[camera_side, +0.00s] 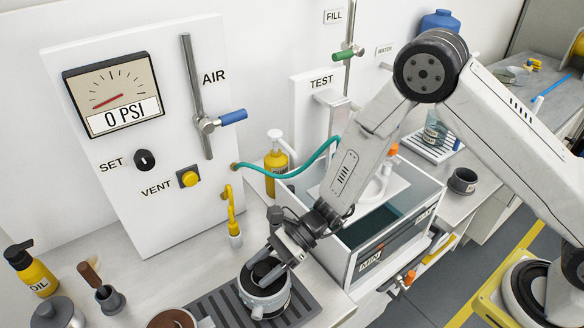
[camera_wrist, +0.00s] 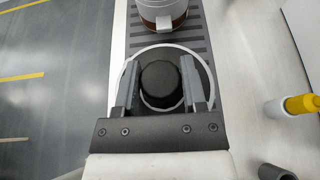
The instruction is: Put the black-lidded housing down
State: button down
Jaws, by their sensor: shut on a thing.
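The black-lidded housing (camera_side: 264,299) is a grey, round metal body with a black knob on top, at the lower middle of the side view. In the wrist view its black lid (camera_wrist: 160,82) shows between the fingers, with a pale ring around it. My gripper (camera_side: 268,272) points down and is shut on the lid, one finger on each side; it also shows in the wrist view (camera_wrist: 159,88). The housing is upright over the dark ribbed mat (camera_side: 211,308). I cannot tell whether its base touches the mat.
A brown-topped container (camera_side: 172,320) stands left of the housing; its grey body with a brown band shows in the wrist view (camera_wrist: 163,14). A water tank (camera_side: 352,262) stands close on the right. A yellow hose connector (camera_side: 234,228) hangs behind. A grey cup (camera_side: 110,298) is at left.

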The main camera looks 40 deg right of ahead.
jog(key=shift+f, duration=0.75)
jog(key=shift+f, duration=0.1)
jog(key=shift+c, duration=0.7)
grip_release()
jog(key=shift+d+r, duration=0.3)
jog(key=shift+d, duration=0.25)
jog(key=v, duration=1)
jog(key=shift+d+r, duration=0.2)
jog(key=shift+d, duration=0.15)
